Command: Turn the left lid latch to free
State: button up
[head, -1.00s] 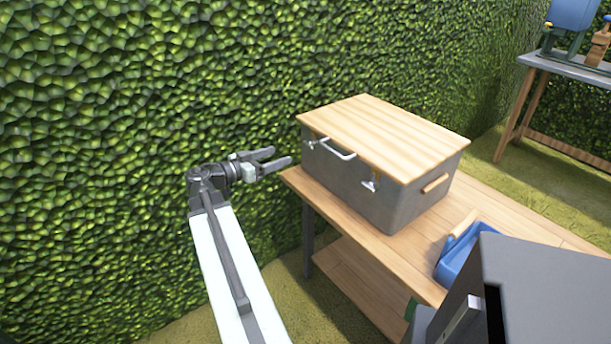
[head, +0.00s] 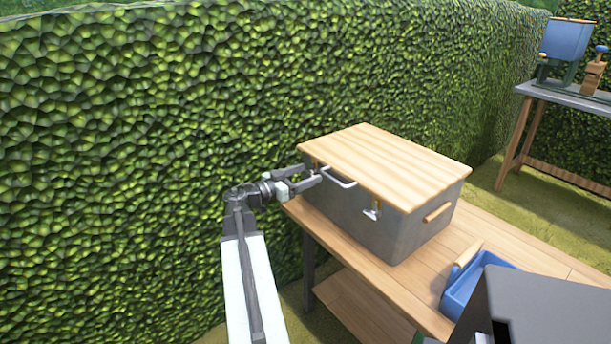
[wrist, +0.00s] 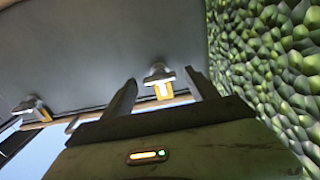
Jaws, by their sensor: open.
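A grey box (head: 350,210) with a light wooden lid (head: 395,160) stands on a wooden table. Its left lid latch (wrist: 158,72), silver with a yellow part, shows between my fingers in the wrist view; in the head view it is mostly hidden by them. My gripper (head: 312,173) is open at the box's front left corner, its fingers pointing at the front face, one on each side of the latch. I cannot tell whether they touch it. The right latch (head: 372,210) also shows in the wrist view (wrist: 36,107).
A silver handle (head: 340,180) sits on the front between the latches, close to my fingers. A hedge (head: 130,150) rises close on the left. A blue tray (head: 470,290) lies on the wooden table (head: 400,275). Another table (head: 565,97) stands at the back right.

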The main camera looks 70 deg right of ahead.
jog(key=c, duration=1.4)
jog(key=shift+o, duration=0.2)
jog(key=shift+n, duration=0.4)
jog(key=n, duration=0.3)
jog(key=shift+w+n, duration=0.1)
jog(key=shift+n, duration=0.2)
jog(key=n, duration=0.4)
jog(key=shift+f+n, duration=0.1)
jog(key=shift+n, duration=0.2)
jog(key=n, duration=0.4)
jog(key=shift+f, duration=0.1)
jog(key=shift+f+n, duration=0.1)
jog(key=shift+n, duration=2.3)
